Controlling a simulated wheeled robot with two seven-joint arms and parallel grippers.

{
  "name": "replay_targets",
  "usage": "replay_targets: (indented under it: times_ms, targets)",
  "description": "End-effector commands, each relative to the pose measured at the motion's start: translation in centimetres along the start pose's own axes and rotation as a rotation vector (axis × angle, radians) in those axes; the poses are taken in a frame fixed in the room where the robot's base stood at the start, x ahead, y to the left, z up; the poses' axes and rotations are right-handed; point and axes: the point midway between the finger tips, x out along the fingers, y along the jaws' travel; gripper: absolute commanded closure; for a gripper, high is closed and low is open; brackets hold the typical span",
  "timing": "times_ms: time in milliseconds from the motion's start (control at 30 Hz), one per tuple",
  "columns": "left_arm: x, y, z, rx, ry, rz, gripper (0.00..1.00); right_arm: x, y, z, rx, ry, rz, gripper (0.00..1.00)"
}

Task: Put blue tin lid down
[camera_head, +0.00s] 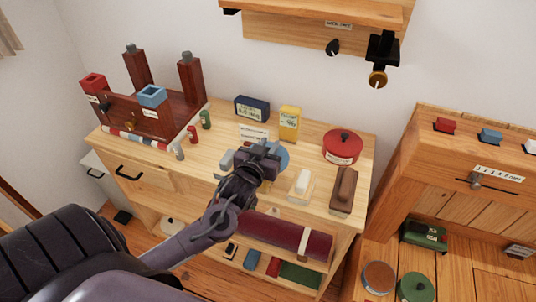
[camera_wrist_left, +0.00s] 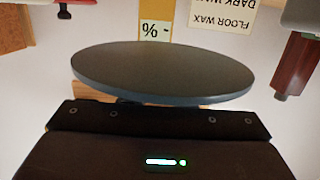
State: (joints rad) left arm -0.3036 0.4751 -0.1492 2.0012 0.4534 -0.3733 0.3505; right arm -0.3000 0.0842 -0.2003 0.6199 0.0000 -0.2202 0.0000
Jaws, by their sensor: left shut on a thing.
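The blue tin lid (camera_head: 283,157) shows as a blue disc just beyond my left gripper (camera_head: 258,158), which partly hides it. My left gripper is shut on the lid over the middle of the wooden dresser top (camera_head: 235,150). In the left wrist view the lid (camera_wrist_left: 160,72) is a wide, flat, dark grey-blue disc seen almost edge-on, in front of the gripper body. The part where the fingers hold it is hidden. I cannot tell the gap between lid and dresser top. My right gripper is not in view.
Behind the lid stand a yellow box (camera_head: 290,123) and a dark blue clock-like box (camera_head: 252,108). A red lidded tin (camera_head: 342,147) and a brown block (camera_head: 343,190) are to the right. A wooden rack (camera_head: 165,115) and small cylinders fill the left.

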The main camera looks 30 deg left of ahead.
Motion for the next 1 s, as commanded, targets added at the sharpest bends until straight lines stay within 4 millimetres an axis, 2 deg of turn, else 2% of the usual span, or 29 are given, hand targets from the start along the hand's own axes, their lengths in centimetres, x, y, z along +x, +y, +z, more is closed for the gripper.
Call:
replay_targets:
  times_ms: [100,200,1000]
  targets:
    - [0.3,0.0,2.0,0.001,-0.003,-0.001,0.99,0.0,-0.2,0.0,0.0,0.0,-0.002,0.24]
    - [0.5,0.0,3.0,0.001,-0.002,0.0,0.99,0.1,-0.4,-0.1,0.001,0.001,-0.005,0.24]
    - [0.7,0.0,4.4,0.001,0.0,0.0,0.99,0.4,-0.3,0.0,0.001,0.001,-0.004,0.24]
